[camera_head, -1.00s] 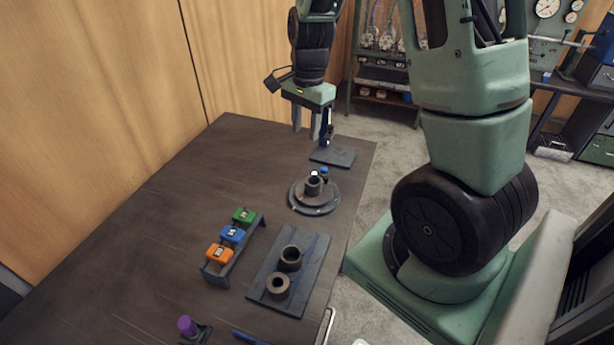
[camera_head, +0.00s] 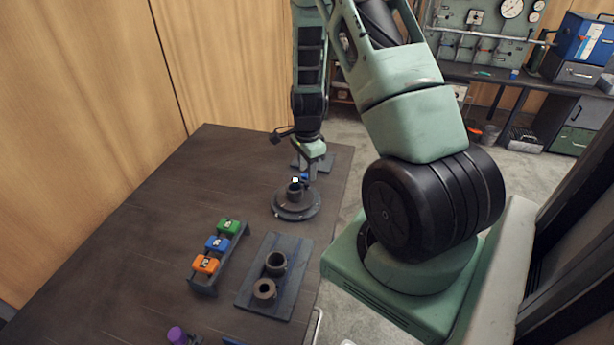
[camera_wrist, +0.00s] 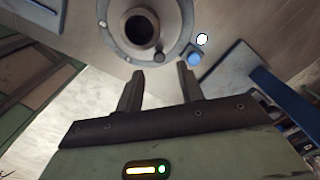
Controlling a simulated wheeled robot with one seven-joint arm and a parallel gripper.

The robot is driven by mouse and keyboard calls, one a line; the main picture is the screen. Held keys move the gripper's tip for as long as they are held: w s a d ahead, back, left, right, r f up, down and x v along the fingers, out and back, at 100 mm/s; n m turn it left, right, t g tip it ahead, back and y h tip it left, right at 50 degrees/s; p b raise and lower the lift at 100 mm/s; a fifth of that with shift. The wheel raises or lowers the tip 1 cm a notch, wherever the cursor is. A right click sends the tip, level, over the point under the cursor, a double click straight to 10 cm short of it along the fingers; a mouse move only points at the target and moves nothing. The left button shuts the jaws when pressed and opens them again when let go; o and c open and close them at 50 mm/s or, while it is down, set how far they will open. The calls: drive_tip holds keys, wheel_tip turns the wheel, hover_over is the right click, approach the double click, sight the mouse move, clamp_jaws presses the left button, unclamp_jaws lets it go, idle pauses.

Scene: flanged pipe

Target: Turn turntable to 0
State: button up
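The turntable (camera_head: 283,209) is a dark round disc near the far right part of the table, with a short upright pipe (camera_head: 294,192) at its centre. In the wrist view the turntable (camera_wrist: 112,40) shows as a grey ring around the pipe's dark bore (camera_wrist: 139,27). A small dark peg (camera_wrist: 159,57) stands at its rim, just beyond and between my fingertips. My gripper (camera_wrist: 159,72) is open, with nothing seen between its fingers. In the head view my gripper (camera_head: 309,174) points down at the turntable's far side. Any contact cannot be told, and no angle mark is readable.
A blue knob (camera_wrist: 194,60) and a white disc (camera_wrist: 202,39) lie right of my fingers. A dark plate (camera_head: 325,163) stands behind the turntable. Nearer are a plate with two rings (camera_head: 252,291) and a rack of green, blue and orange blocks (camera_head: 205,284). The table's left is clear.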

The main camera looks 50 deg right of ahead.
sight(307, 183)
drive_tip(key=shift+f+p, duration=0.3)
drive_tip(key=shift+f, duration=1.75)
clamp_jaws()
